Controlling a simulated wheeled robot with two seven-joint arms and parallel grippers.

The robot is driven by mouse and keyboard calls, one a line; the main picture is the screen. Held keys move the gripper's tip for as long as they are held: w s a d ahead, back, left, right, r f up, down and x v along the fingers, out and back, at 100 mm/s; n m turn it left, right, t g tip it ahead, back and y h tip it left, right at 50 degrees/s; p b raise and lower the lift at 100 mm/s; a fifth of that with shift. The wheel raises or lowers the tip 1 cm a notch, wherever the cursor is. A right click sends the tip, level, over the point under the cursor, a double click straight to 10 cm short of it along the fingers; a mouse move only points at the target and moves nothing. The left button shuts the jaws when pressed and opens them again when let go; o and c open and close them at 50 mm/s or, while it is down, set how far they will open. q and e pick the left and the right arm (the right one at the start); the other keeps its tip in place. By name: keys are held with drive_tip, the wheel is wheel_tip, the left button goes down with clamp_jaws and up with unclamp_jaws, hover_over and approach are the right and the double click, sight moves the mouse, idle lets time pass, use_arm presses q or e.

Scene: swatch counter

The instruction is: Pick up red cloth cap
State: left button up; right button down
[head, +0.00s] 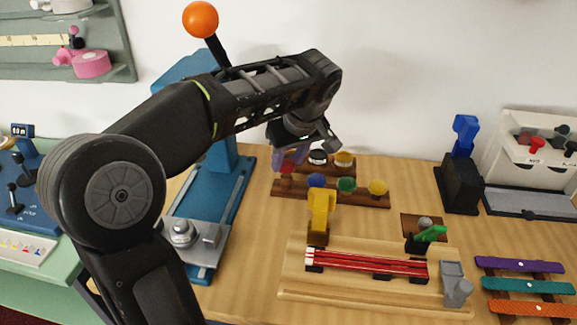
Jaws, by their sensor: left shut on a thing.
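The red cloth cap (289,167) is small in the head view, at the left end of the wooden stepped rack (330,199). My left gripper (290,157) reaches down over it from above and is shut on it. The gripper's fingers and wrist hide much of the cap. The cap is just above a brown peg at the rack's left end; I cannot tell whether they touch. My right gripper is not in view.
Blue (316,181), green (346,184) and yellow (377,187) caps stand in the rack's front row. A blue press (213,200) stands left.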

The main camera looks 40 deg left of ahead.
use_arm(q)
drive_tip(key=s+d, duration=0.4)
drive_tip(key=s, duration=0.3)
drive_tip(key=s+d+b, duration=0.1)
drive_tip(key=s+d, duration=0.3)
drive_tip(key=s, duration=0.4)
drive_tip(key=shift+s+d+f, duration=0.15)
drive_tip(key=shift+s+d, duration=0.05)
drive_tip(key=shift+d, duration=0.05)
idle(0.7)
